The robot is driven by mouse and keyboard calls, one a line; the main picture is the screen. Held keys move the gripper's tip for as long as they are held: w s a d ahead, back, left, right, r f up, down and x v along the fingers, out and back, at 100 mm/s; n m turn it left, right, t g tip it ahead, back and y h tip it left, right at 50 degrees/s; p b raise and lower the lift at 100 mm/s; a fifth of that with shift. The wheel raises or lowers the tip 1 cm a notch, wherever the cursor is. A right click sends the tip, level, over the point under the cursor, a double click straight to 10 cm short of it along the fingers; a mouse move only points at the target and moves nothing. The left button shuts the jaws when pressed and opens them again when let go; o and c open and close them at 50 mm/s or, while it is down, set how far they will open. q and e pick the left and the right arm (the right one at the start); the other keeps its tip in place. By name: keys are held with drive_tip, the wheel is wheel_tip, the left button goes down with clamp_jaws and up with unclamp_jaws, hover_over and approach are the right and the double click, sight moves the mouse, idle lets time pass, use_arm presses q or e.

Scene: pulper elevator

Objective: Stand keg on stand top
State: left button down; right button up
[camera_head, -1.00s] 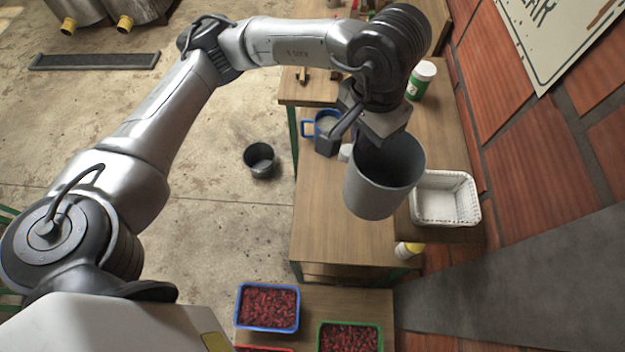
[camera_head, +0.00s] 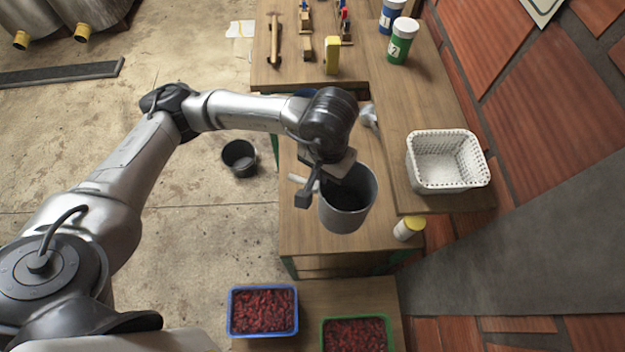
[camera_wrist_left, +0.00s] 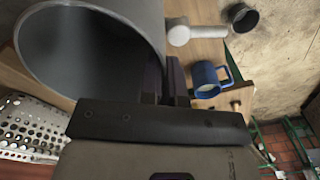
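The keg, a grey open-topped cylinder (camera_head: 346,212), hangs at my left gripper (camera_head: 316,182) with its dark opening upward. The gripper looks shut on the keg's side wall at the rim. In the left wrist view the keg's wide mouth (camera_wrist_left: 85,55) fills the upper left, and the dark fingers (camera_wrist_left: 166,82) meet its wall. The keg appears above the wooden bench top (camera_head: 300,235); I cannot tell its exact height. No surface is clearly recognisable as the stand top. My right gripper is not in view.
A white perforated basket (camera_head: 446,186) sits on a raised shelf right of the keg. Blue (camera_head: 262,335) and green (camera_head: 388,348) trays hold red fruit. A blue mug (camera_wrist_left: 205,80) and white cylinder (camera_wrist_left: 182,36) lie near the gripper.

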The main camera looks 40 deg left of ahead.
use_arm(q)
drive_tip(key=w+a+f+n+b, duration=0.3)
drive_tip(key=w+f+n, duration=0.6)
drive_tip(key=f+n, duration=0.25)
drive_tip(key=a+f+p, duration=0.1)
drive_tip(key=a+f, duration=1)
drive_tip(key=a, duration=0.1)
drive_tip(key=shift+s+p, duration=0.25)
drive_tip(key=shift+p, duration=0.05)
drive_tip(key=shift+n, duration=0.25)
drive_tip(key=shift+f+b, duration=0.2)
drive_tip(key=shift+b, duration=0.1)
drive_tip(key=c, duration=1.3)
unclamp_jaws()
drive_tip(key=shift+r, duration=0.1)
